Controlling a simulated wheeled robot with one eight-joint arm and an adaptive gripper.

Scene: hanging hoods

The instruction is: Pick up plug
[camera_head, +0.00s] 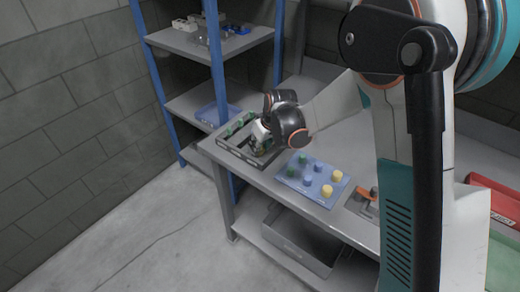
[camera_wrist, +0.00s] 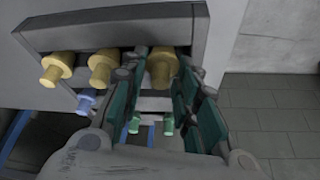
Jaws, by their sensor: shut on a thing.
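In the wrist view my gripper (camera_wrist: 163,62) is shut on a yellow plug (camera_wrist: 160,68), which sits between its two teal fingers. The plug is at the dark grey tray, whose rim shows in the wrist view (camera_wrist: 120,33). Two more yellow plugs (camera_wrist: 100,68) (camera_wrist: 57,68), a blue plug (camera_wrist: 87,103) and small green plugs (camera_wrist: 134,124) show beside and below it. In the head view my gripper (camera_head: 258,148) is low over the tray (camera_head: 228,150) at the bench's left end; the held plug is hidden there.
A blue board (camera_head: 313,194) with green, blue and yellow plugs lies right of the tray on the grey bench. An orange-and-grey item (camera_head: 362,203) lies beyond it. A blue-framed shelf (camera_head: 218,60) stands behind. A grey bin (camera_head: 300,242) is below; floor at left is clear.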

